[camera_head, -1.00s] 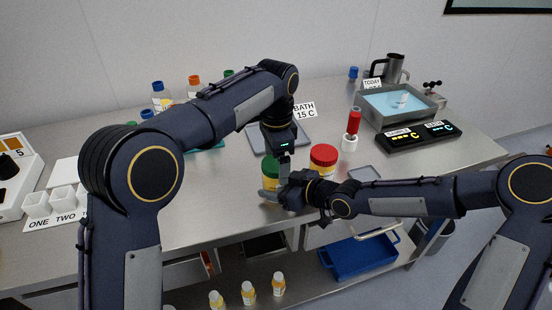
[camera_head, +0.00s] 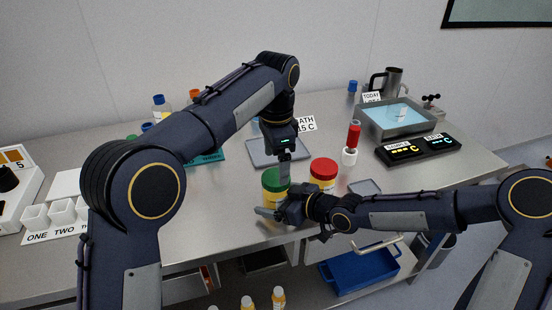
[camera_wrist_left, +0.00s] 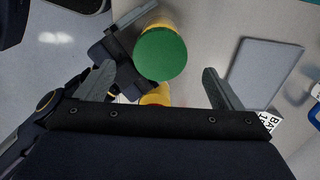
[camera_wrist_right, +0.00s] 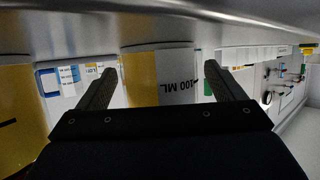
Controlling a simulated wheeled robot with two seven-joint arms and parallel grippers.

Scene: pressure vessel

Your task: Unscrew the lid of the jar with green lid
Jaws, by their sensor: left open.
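The jar with the green lid (camera_head: 274,180) stands on the steel bench, and its green lid shows from above in the left wrist view (camera_wrist_left: 160,53). My left gripper (camera_head: 284,172) points down near the lid; its fingers (camera_wrist_left: 158,75) are apart and empty, with the lid ahead of them. My right gripper (camera_head: 268,212) reaches in low at the jar's side.
A jar with a red lid (camera_head: 323,168) stands close on the right. Behind are a grey tray (camera_head: 275,153), a red-capped white bottle (camera_head: 350,150) and a water bath (camera_head: 395,118). A dark display box (camera_head: 420,148) sits at right. White cups (camera_head: 60,215) are at left.

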